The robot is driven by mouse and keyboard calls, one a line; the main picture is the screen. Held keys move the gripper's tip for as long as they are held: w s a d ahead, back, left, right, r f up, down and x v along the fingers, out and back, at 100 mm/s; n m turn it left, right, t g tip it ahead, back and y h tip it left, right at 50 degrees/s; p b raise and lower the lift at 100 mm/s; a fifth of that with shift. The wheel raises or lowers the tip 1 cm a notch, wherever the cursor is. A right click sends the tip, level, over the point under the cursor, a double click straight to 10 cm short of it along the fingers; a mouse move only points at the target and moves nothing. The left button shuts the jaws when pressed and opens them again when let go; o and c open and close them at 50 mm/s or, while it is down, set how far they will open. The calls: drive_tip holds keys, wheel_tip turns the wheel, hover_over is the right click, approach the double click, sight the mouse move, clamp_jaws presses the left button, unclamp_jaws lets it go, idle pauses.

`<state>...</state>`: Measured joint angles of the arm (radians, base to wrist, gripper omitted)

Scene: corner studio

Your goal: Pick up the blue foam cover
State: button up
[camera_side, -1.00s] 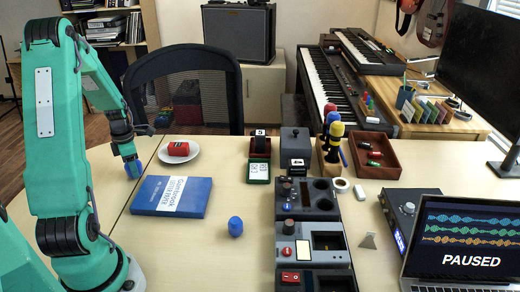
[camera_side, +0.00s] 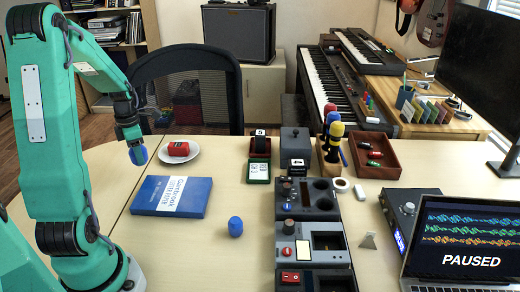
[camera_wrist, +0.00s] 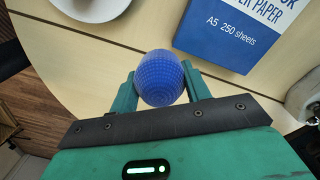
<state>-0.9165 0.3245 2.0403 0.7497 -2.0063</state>
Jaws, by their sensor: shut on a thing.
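A blue foam cover (camera_wrist: 161,72), rounded with a fine mesh surface, is between the two green fingers of my gripper (camera_wrist: 160,88) in the wrist view. My gripper is shut on it. In the side view the same blue foam cover (camera_side: 139,155) hangs under my gripper (camera_side: 133,144), above the table and left of the white plate. A second blue rounded foam piece (camera_side: 235,227) stands on the table in front of the book.
A blue paper pack (camera_side: 171,196) lies below and right of my gripper. A red can lies on the white plate (camera_side: 193,148). Several dark modules (camera_side: 318,248) line the table's middle. A rack with coloured microphones (camera_side: 333,165) and a brown tray (camera_side: 389,170) stand behind.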

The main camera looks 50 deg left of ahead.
drive_tip(key=w+d+r, duration=0.3)
drive_tip(key=d+r, duration=0.1)
drive_tip(key=d, duration=0.3)
drive_tip(key=shift+w+r, duration=0.2)
drive_tip(key=shift+r, duration=0.1)
idle(0.3)
